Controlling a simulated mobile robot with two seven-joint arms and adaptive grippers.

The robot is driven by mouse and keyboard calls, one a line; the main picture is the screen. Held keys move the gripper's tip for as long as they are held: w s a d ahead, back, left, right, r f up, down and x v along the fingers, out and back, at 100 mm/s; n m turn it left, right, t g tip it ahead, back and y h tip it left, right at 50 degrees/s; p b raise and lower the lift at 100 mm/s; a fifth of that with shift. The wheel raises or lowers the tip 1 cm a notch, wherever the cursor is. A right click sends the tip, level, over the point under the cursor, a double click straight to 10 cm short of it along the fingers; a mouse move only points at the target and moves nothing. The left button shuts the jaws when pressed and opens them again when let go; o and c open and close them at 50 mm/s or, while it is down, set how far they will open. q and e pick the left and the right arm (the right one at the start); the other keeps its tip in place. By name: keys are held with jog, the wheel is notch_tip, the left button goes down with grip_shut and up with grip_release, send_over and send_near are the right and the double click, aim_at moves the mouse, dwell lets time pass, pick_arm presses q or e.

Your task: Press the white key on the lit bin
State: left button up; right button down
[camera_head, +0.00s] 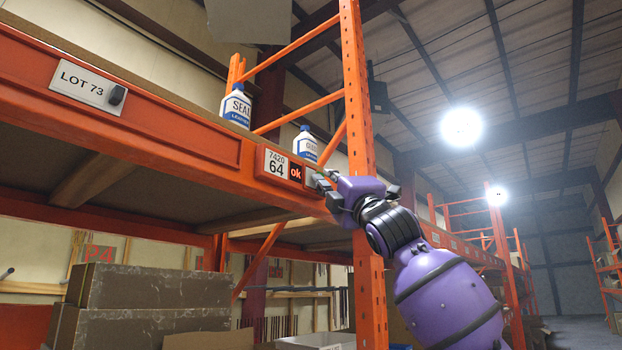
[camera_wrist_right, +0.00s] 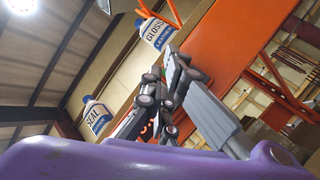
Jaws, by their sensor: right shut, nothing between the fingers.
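The lit bin's module is a small white label panel (camera_head: 277,163) on the orange beam, reading "7420 64", with a glowing red "ok" display (camera_head: 296,172) at its right end. A pale key (camera_head: 311,179) shows just right of the display, partly covered by my right gripper (camera_head: 326,188). The gripper is shut and empty, its fingertips at or very near the key; I cannot tell whether they touch it. In the right wrist view, the fingers (camera_wrist_right: 170,88) lie over the module, with some red light (camera_wrist_right: 148,128) showing beside them. My left gripper is out of view.
An orange upright (camera_head: 357,90) stands just behind the gripper. Blue-and-white bottles labelled SEAL (camera_head: 236,107) and GLOSS (camera_head: 306,145) stand on the shelf above the beam. A "LOT 73" plate (camera_head: 88,86) with a dark knob sits further left. Grey boxes (camera_head: 150,288) stand below.

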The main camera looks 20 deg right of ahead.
jog(key=shift+s+d, duration=0.25)
jog(key=shift+s, duration=0.15)
jog(key=shift+s+d, duration=0.4)
jog(key=shift+s, duration=0.3)
jog(key=shift+s+d, duration=0.45)
jog(key=shift+s, duration=0.3)
jog(key=shift+s+d, duration=0.4)
jog(key=shift+s, duration=0.3)
